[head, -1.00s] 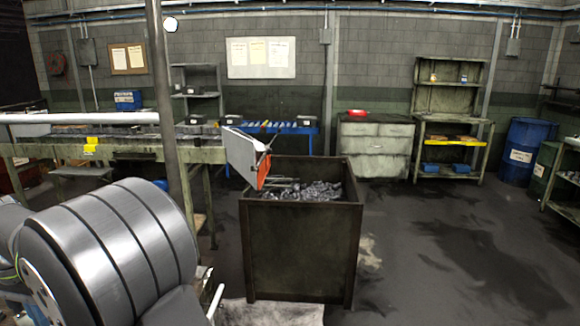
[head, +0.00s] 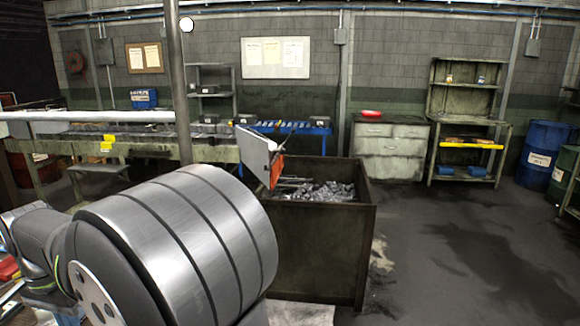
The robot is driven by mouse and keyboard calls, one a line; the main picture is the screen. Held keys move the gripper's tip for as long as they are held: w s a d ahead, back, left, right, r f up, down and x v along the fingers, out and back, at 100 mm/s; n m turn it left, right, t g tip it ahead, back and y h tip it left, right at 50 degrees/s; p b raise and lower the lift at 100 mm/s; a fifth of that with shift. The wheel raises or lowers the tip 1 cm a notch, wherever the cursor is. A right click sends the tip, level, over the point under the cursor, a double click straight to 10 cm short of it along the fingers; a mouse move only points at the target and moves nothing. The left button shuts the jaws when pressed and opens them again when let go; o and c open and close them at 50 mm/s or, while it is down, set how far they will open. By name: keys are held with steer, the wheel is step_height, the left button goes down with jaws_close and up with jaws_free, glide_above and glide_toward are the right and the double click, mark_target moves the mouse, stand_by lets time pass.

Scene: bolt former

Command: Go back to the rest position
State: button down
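My arm fills the lower left of the head view, with a large banded grey cylindrical part of it in front. No gripper fingers show, so I cannot see whether my gripper is open or holds anything. A dark metal bin (head: 318,250) stands just beyond my arm, and my arm hides its lower left part. The bin holds a heap of small shiny metal pieces (head: 325,191). A white panel with an orange edge (head: 257,152) tilts over the bin's left side.
A grey post (head: 181,95) rises at the left by a long bench (head: 150,152). A grey drawer cabinet (head: 390,150), a shelf bench (head: 470,120) and a blue barrel (head: 543,155) stand along the back. The floor (head: 460,235) to the right of the bin is clear.

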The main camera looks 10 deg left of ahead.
steer(key=shift+a, duration=0.1)
steer(key=shift+w+a+f, duration=0.35)
steer(key=shift+w+a, duration=0.15)
steer(key=shift+a, duration=0.5)
steer(key=shift+w+a+f, duration=0.3)
steer(key=shift+w+a, duration=0.2)
steer(key=shift+a, duration=0.55)
steer(key=shift+w+a+f, duration=0.35)
steer(key=shift+w+a, duration=0.15)
steer(key=shift+a, duration=0.5)
steer(key=shift+r, duration=0.1)
